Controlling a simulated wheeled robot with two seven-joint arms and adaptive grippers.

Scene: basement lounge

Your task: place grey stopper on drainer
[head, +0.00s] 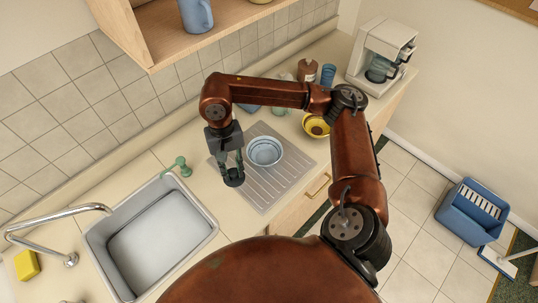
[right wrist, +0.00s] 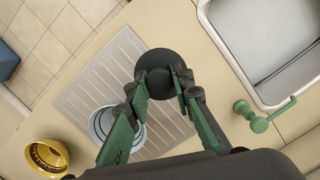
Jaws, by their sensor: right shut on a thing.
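My right gripper (head: 232,163) points down and is shut on the dark grey stopper (head: 233,181), a round disc with a knob. In the right wrist view the stopper (right wrist: 165,60) sits between the green fingertips (right wrist: 166,84). The drainer (head: 275,187) is a grey ribbed board on the counter right of the sink; it also shows in the right wrist view (right wrist: 92,82). The stopper appears over the drainer's sink-side part; I cannot tell whether it touches. A pale blue bowl (head: 265,151) stands on the drainer, close to the gripper. My left gripper is not in view.
The sink (head: 160,240) with a chrome faucet (head: 60,218) and green tap handle (head: 178,166) lies to the left. A yellow bowl (head: 314,127), brown bottle (head: 307,70), blue cup (head: 327,75) and coffee maker (head: 380,50) stand farther right. The drainer's front part is clear.

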